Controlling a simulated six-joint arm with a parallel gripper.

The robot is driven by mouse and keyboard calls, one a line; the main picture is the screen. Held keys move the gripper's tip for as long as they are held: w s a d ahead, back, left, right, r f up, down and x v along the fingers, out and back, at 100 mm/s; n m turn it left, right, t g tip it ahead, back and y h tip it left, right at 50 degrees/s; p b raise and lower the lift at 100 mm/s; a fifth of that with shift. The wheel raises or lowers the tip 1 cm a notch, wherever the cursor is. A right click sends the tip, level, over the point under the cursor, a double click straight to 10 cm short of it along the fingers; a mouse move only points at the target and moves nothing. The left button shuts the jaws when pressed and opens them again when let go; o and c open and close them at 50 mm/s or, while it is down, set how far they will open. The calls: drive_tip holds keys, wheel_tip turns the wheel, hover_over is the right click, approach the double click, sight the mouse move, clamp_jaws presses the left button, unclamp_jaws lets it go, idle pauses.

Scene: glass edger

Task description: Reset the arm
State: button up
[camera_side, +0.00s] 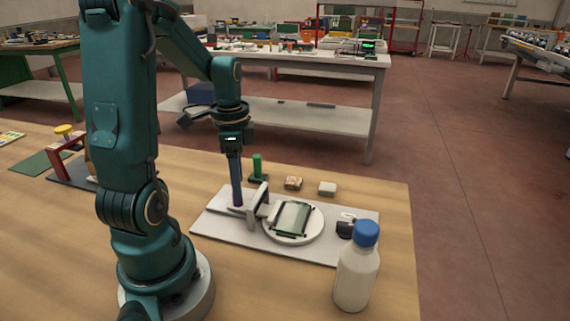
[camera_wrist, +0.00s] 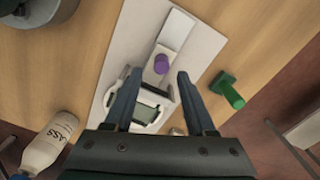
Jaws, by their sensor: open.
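My gripper (camera_side: 236,190) points straight down over the left part of the pale base plate (camera_side: 325,250). In the wrist view its two dark blue fingers (camera_wrist: 159,76) are spread apart with nothing held between them. A purple round-topped piece (camera_wrist: 161,64) shows between and beyond the fingertips, on a grey strip; whether a finger touches it I cannot tell. A greenish glass piece (camera_side: 292,217) lies on the white round turntable (camera_side: 313,231), beside a grey upright bracket (camera_side: 258,201). The glass also shows in the wrist view (camera_wrist: 146,113), partly behind the left finger.
A white bottle with a blue cap (camera_side: 357,273) stands at the plate's front right. Behind the plate are a green post (camera_side: 257,168), a brown block (camera_side: 293,183) and a pale block (camera_side: 327,189). A red frame (camera_side: 66,157) stands at left. The air above the plate's right side is free.

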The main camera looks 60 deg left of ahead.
drive_tip(key=shift+r, duration=1.1)
drive_tip(key=s+d+r+n+t, duration=0.1)
drive_tip(key=d+r+n+t, duration=0.1)
drive_tip(key=d, duration=0.6)
drive_tip(key=s+d+r+n+t, duration=0.1)
drive_tip(key=d+r+n+t, duration=0.1)
drive_tip(key=d, duration=0.7)
wheel_tip(320, 180, up, 2)
drive_tip(key=shift+d+r+n+t, duration=0.2)
drive_tip(key=shift+n+t, duration=0.1)
drive_tip(key=shift+t, duration=0.5)
